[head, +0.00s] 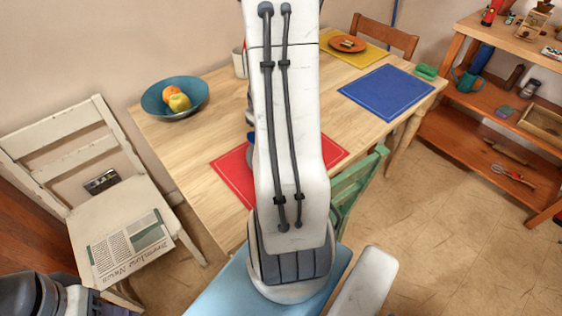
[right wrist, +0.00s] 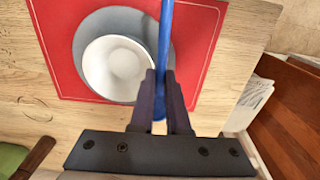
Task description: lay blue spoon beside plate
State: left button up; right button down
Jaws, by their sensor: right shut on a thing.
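My right gripper (right wrist: 161,76) is shut on the blue spoon (right wrist: 166,34) in the right wrist view. The spoon's long shaft passes between the fingers and runs up the picture, in front of the right edge of the grey plate (right wrist: 97,28). I cannot tell its height above the plate. A white bowl (right wrist: 112,66) sits on the plate, and the plate lies on the red mat (right wrist: 62,72). In the head view the red mat (head: 232,172) shows on both sides of my right arm, which hides the plate, most of the setting and the gripper. My left gripper is not in view.
The wooden table (head: 190,135) also holds a blue fruit bowl (head: 174,97), a blue mat (head: 386,91) and a yellow mat (head: 375,57) with an orange plate (head: 347,43). A green chair (head: 362,180) stands at the near side. A white chair (head: 80,150) stands left.

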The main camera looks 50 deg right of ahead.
jog(key=s+d, duration=0.1)
jog(key=s, duration=0.1)
send_over(237, 175)
notch_tip(237, 175, down, 6)
jog(key=shift+s+f, duration=0.1)
jog(key=shift+f, duration=2.05)
jog(key=shift+f, duration=0.15)
jog(key=c, duration=0.9)
grip_release()
